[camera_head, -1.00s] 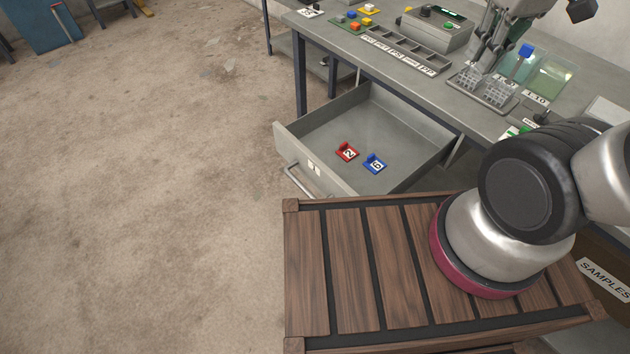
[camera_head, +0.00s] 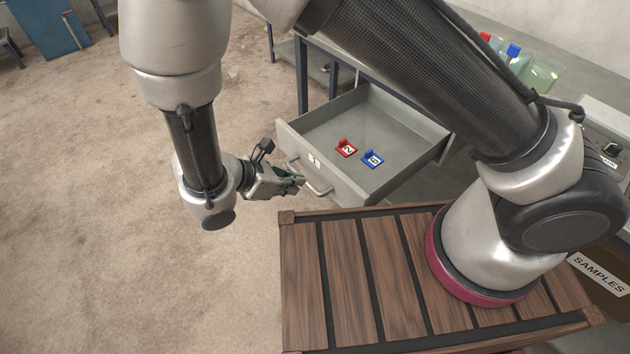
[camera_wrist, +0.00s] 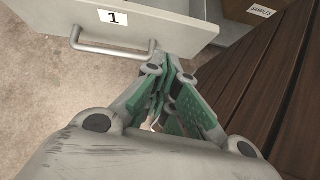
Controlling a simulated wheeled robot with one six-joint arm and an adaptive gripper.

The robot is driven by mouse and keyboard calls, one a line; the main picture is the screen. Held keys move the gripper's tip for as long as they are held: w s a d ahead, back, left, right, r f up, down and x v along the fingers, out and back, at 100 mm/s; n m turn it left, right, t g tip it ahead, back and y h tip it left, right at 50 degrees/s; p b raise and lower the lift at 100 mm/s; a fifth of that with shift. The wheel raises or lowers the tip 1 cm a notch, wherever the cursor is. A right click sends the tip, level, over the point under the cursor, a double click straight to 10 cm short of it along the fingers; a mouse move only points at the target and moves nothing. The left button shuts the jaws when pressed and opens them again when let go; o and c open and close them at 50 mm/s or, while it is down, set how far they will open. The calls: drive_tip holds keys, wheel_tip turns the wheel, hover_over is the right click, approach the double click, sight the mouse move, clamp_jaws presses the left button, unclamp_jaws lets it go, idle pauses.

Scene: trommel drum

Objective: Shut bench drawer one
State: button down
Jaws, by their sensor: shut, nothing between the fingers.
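Bench drawer one (camera_head: 345,128) is a grey metal drawer pulled far out from under the bench. Its front, marked 1, shows in the wrist view (camera_wrist: 165,28). A metal bar handle (camera_head: 318,191) crosses the front and also shows in the wrist view (camera_wrist: 108,50). My gripper (camera_head: 300,181) is shut and empty, just outside the drawer front beside the handle. In the wrist view its green-padded fingertips (camera_wrist: 171,66) are close to the handle's right end; I cannot tell whether they touch. A red numbered piece (camera_head: 346,148) and a blue numbered piece (camera_head: 373,160) lie inside the drawer.
A wooden slatted deck (camera_head: 348,275) lies in front of the drawer, close to its near side. A cardboard box labelled SAMPLES (camera_head: 598,276) stands at the right. My arm hides most of the bench top.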

drive_tip(key=a+n, duration=0.1)
drive_tip(key=a, duration=0.2)
approach(327, 177)
wheel_tip(327, 177, down, 3)
drive_tip(key=d, duration=0.2)
drive_tip(key=shift+w+d+f+t+y, duration=0.1)
drive_tip(key=shift+w+d+t+y, duration=0.25)
drive_tip(key=shift+w+d, duration=0.25)
drive_tip(key=shift+w+d, duration=0.1)
